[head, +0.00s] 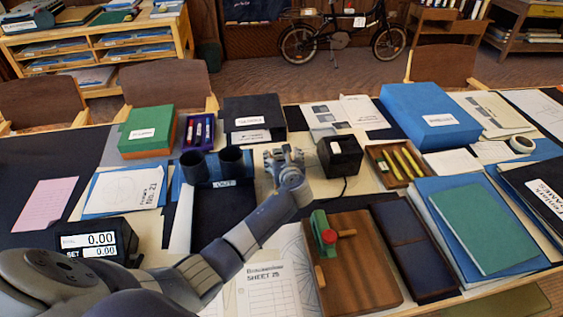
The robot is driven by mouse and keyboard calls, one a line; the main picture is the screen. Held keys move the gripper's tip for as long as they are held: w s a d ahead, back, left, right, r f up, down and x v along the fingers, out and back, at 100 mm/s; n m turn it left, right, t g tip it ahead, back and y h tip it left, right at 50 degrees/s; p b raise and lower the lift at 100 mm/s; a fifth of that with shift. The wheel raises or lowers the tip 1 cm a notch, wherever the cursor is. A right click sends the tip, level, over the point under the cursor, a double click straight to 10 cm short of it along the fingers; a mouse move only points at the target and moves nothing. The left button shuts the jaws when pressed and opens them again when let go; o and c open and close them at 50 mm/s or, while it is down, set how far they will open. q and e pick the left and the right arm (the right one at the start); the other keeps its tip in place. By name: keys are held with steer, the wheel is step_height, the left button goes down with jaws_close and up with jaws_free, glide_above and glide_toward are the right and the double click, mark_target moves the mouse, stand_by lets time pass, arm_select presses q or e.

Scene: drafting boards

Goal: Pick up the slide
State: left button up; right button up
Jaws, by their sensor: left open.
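I cannot make out for sure which thing on the table is the slide. My left gripper (283,156) is open, seen from behind, above the middle of the table. It is to the right of two dark cylinders (212,164) on a blue base and to the left of a small black box (340,155). I see nothing held in it, though its fingertips are small and partly hidden. A wooden board (360,270) with a green and red device (325,235) lies at the front. My right gripper is not in view.
A display box (87,241) stands at the left front. A tray of yellow sticks (399,163), a blue box (428,115), a dark case (412,240) and a teal folder (484,229) crowd the right. A green box (147,131) stands at the back left. Chairs stand behind.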

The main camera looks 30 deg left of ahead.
arm_select(q)
steer(key=shift+c, duration=0.5)
steer(key=c, duration=0.7)
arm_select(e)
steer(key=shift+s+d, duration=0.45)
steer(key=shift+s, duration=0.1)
arm_select(q)
steer(key=shift+r, duration=0.1)
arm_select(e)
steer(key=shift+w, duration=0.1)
